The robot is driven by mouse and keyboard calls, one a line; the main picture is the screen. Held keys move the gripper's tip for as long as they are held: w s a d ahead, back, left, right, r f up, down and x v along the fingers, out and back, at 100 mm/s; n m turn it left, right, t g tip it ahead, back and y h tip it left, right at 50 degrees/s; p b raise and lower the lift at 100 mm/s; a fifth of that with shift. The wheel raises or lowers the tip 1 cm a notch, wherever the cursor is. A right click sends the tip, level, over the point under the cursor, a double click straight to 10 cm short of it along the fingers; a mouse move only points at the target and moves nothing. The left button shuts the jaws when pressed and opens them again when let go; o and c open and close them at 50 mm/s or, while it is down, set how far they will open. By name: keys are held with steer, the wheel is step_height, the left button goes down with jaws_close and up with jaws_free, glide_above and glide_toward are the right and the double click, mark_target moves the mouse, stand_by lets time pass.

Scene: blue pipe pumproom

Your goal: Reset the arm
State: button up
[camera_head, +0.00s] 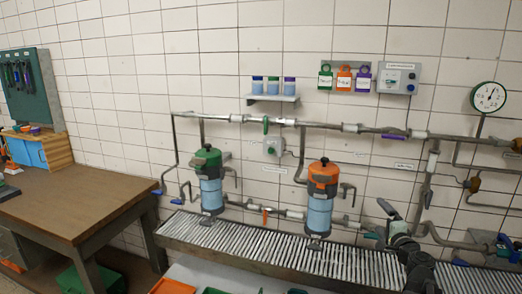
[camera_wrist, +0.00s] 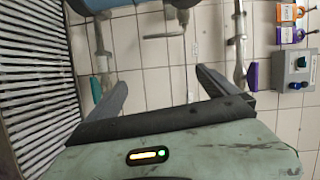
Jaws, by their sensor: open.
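My gripper (camera_wrist: 161,78) shows in the wrist view with its two dark fingers spread apart. Nothing is between the fingers. Beyond them are white wall tiles and, at the top, the blue lower part of a filter housing (camera_wrist: 98,6). In the head view, my dark arm stands at the lower right, in front of the slatted grate and the pipes. Its end is small there and its finger opening is hard to make out.
Two filter housings, one green-topped (camera_head: 208,158) and one orange-topped (camera_head: 323,178), stand above the slatted grate (camera_head: 260,243). Pipes, a gauge (camera_head: 488,97), a control box (camera_head: 398,77) and a shelf of jars (camera_head: 273,97) are on the wall. A wooden workbench (camera_head: 75,200) is at left.

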steer(key=w+a+f+n+g+y, duration=0.1)
steer(key=a+f+n+y, duration=0.15)
steer(key=a, duration=0.55)
steer(key=w+a+f+n+g+y, duration=0.1)
steer(key=a+n+y, duration=0.15)
steer(key=a, duration=0.45)
steer(key=w+a+f+n+g+y, duration=0.1)
steer(key=a+n+g, duration=0.15)
steer(key=a, duration=0.55)
steer(key=s+a+f+n+g+y, duration=0.1)
steer(key=s+a+f+n+g, duration=0.15)
steer(key=a, duration=0.35)
steer(key=s+a+f+n+g, duration=0.1)
steer(key=a+f+n, duration=0.15)
steer(key=a, duration=0.35)
steer(key=s+a+f+n+g+h+p, duration=0.1)
steer(key=s+a+f+n+g+h, duration=0.25)
steer(key=s+f, duration=0.55)
steer(key=s+d+f+n+g+h, duration=0.1)
steer(key=s+d+f+g+h, duration=0.2)
steer(key=s+d+g, duration=0.3)
steer(key=s+d, duration=0.2)
steer(key=d, duration=0.1)
